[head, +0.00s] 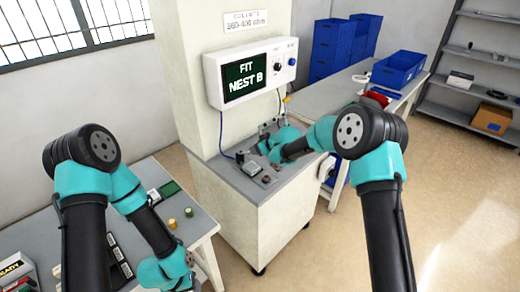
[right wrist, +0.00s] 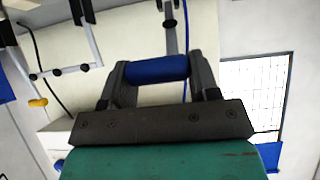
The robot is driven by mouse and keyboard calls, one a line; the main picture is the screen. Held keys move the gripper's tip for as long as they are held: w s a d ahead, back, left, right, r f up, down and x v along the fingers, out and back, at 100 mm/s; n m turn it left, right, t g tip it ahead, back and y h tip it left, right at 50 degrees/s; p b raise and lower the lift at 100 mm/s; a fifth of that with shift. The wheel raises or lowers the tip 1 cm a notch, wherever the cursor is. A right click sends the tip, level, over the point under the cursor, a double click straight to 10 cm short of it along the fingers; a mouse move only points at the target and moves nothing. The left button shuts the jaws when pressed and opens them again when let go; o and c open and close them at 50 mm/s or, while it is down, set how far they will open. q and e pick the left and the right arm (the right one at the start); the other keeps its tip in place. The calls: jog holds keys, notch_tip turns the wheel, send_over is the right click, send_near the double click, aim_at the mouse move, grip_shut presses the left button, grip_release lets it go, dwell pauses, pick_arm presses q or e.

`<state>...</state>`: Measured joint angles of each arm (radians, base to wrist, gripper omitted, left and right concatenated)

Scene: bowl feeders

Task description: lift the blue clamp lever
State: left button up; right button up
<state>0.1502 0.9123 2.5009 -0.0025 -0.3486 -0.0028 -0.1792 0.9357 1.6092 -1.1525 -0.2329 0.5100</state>
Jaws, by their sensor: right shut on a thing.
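The blue clamp lever's handle (right wrist: 157,69) is a short blue cylinder in the right wrist view. My right gripper (right wrist: 157,82) has one dark finger at each end of it and is shut on it. In the head view my right arm reaches over the grey bench top by the pillar, and its wrist hides the lever there. My left arm hangs low over the left table in the head view; its gripper is out of the picture.
A screen box (head: 250,72) reading "FIT NEST B" hangs on the pillar above the bench (head: 230,182). Small fixtures (head: 254,169) stand on the bench top. A yellow-tipped part (right wrist: 38,102) shows beside my right gripper. Blue bins (head: 399,68) stand behind, right.

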jog(key=o, duration=1.3)
jog(key=v, duration=1.7)
jog(key=shift+s+d, duration=0.1)
jog(key=shift+s, duration=0.05)
